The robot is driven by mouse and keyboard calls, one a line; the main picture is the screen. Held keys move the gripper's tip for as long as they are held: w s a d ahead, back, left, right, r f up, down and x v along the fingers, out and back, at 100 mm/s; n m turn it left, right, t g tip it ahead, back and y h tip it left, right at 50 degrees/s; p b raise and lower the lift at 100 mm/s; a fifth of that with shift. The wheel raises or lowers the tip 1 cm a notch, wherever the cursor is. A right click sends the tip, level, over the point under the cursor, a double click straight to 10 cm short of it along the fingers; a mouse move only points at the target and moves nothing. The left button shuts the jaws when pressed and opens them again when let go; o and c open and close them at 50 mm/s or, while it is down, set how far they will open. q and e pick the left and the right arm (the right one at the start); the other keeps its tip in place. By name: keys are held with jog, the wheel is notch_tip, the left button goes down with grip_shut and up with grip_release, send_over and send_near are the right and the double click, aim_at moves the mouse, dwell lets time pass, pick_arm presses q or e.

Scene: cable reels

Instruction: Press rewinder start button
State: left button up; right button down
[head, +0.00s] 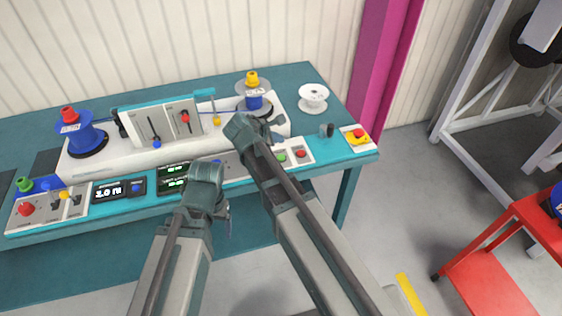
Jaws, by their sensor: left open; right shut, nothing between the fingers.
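The rewinder (195,127) is a white machine on a teal table, in the head view. My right gripper (277,127) is shut and empty, just behind the green button in the picture, above the machine's right end. Its wrist and forearm hide part of the front panel left of the green button. My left gripper (226,212) is open, in front of the table's front edge, partly hidden by its wrist.
Blue reels stand at the rewinder's left (86,138) and right (255,101). An empty white reel (313,97) is at the table's back right. A red cart (490,270) stands right.

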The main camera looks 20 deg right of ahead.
aim_at(281, 158)
pick_arm(q)
jog(key=shift+f+b, duration=2.1)
jog(key=shift+f, duration=0.55)
pick_arm(e)
jog(key=shift+f, duration=2.65)
pick_arm(q)
jog(key=shift+f, duration=0.1)
jog(key=shift+f+b, duration=0.3)
jog(key=shift+b, duration=0.1)
pick_arm(e)
jog(key=shift+f, duration=0.4)
